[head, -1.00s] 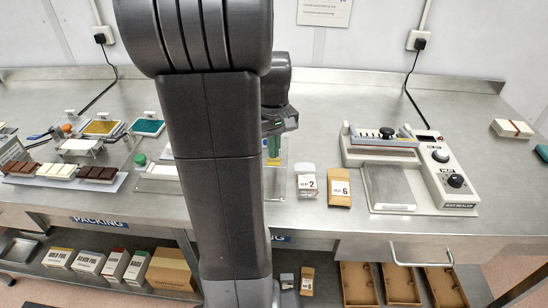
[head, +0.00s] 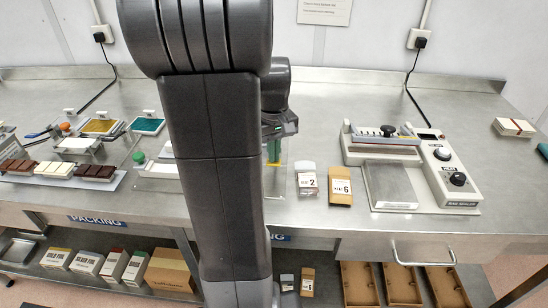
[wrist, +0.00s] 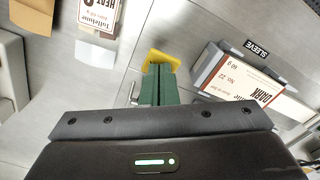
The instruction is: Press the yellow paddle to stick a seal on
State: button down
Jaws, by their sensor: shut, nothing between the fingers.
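The yellow paddle (wrist: 165,58) shows in the wrist view just past my fingertips, partly covered by them. My gripper (wrist: 160,70) has its two green fingers together, with nothing between them. The fingertips overlap the paddle in this view; I cannot tell whether they touch it. In the head view my gripper (head: 274,160) is over the bench behind my arm, which hides most of the paddle's station. A printed dark chocolate box (wrist: 250,85) lies in a grey holder marked SLEEVE (wrist: 210,68), to the right in the wrist view.
Two packets marked 2 (head: 308,183) and 6 (head: 341,186) lie just right of my gripper. A bag sealer (head: 412,170) stands further right. Chocolate bars (head: 60,169) on a tray and coloured pads (head: 100,126) are at left. Bench is clear behind the packets.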

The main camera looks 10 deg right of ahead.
jog(key=shift+f+b, duration=1.2)
jog(key=shift+f, duration=0.8)
jog(key=shift+r+p, duration=4.5)
jog(key=shift+r, duration=0.7)
jog(key=shift+a, duration=0.1)
